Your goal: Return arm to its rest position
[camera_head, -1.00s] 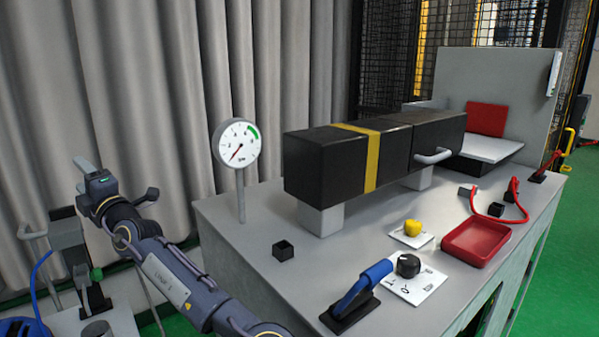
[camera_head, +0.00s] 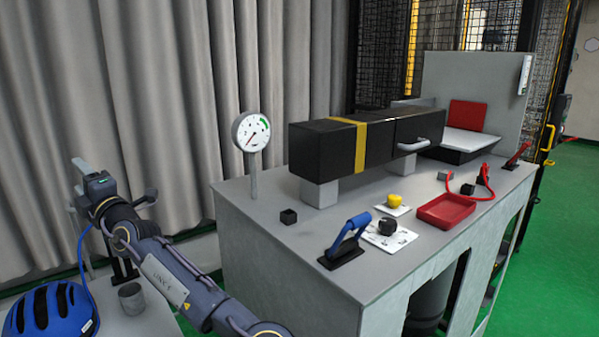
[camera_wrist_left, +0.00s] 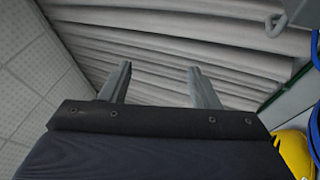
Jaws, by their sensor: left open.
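My left arm comes in from the lower left in the head view, and its gripper (camera_head: 112,180) is raised in front of the grey curtain, left of the grey bench. In the left wrist view the two fingers of the left gripper (camera_wrist_left: 160,88) stand wide apart with nothing between them, so it is open and empty. The curtain (camera_wrist_left: 170,50) fills the space behind the fingers. My right gripper is not in either view.
The grey bench (camera_head: 255,225) carries a dial gauge (camera_head: 251,132), a black box (camera_head: 320,150) with a yellow band, a blue-handled lever (camera_head: 350,238) and a red tray (camera_head: 446,211). A blue helmet (camera_head: 48,308) and a grey cup (camera_head: 131,298) sit lower left. A yellow object (camera_wrist_left: 292,152) shows in the wrist view.

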